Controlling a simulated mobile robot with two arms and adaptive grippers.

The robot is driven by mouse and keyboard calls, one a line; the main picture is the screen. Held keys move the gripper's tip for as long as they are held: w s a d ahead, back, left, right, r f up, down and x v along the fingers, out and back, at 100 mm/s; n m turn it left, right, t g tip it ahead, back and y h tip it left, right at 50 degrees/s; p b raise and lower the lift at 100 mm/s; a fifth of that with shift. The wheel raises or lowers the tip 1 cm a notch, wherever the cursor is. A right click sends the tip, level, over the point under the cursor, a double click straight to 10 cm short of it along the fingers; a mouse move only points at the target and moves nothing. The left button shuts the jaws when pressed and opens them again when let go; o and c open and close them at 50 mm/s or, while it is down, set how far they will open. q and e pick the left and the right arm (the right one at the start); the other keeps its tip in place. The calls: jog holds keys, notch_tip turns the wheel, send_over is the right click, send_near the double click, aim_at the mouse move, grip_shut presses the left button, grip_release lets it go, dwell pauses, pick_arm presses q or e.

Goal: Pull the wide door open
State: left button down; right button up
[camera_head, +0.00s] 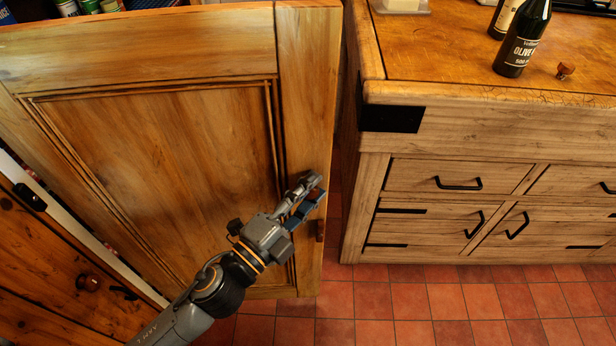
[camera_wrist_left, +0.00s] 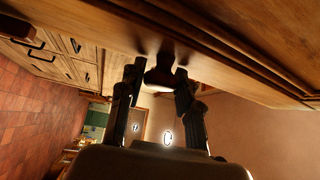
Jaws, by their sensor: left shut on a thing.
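The wide wooden door (camera_head: 160,150) stands swung open in the head view, its panelled face toward me and its free edge to the right. My left gripper (camera_head: 308,190) is at the door's right side, low on its face. In the left wrist view the gripper (camera_wrist_left: 158,80) is shut on a dark round knob (camera_wrist_left: 160,72) that sticks out from the door (camera_wrist_left: 215,40). In the head view the fingers cover most of that spot, and a small brown piece (camera_head: 320,230) shows at the edge. My right gripper is in neither view.
A wooden counter (camera_head: 480,95) with black-handled drawers (camera_head: 455,180) stands right of the door, a narrow gap between them. An olive oil bottle (camera_head: 522,45) stands on it. Lower left is a darker wooden front (camera_head: 50,260) with a round knob. Red floor tiles (camera_head: 430,300) are clear.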

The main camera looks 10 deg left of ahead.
pick_arm(q)
jog(key=shift+s, duration=0.45)
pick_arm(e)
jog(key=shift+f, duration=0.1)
